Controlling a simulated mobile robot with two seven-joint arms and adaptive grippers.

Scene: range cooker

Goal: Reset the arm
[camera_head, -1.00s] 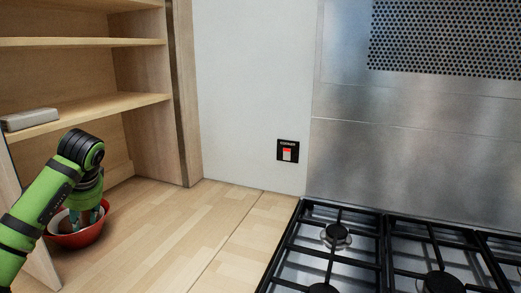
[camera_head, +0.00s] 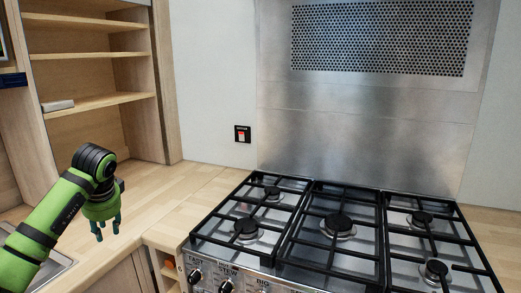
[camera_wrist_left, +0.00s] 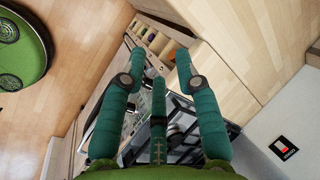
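My left gripper (camera_head: 107,230) is at the left of the head view, pointing down near the counter's front edge, left of the hob. Its teal fingers are spread and nothing is between them. In the left wrist view the gripper (camera_wrist_left: 160,62) also shows its fingers apart and empty. My left arm is bent, coming in from the lower left. My right gripper is in neither view.
The gas hob (camera_head: 337,228) with black grates fills the lower right. Wooden shelves (camera_head: 95,54) stand at the left, holding a small grey box (camera_head: 58,105). A wooden counter (camera_head: 172,190) lies between. A red-lit switch (camera_head: 242,134) is on the wall.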

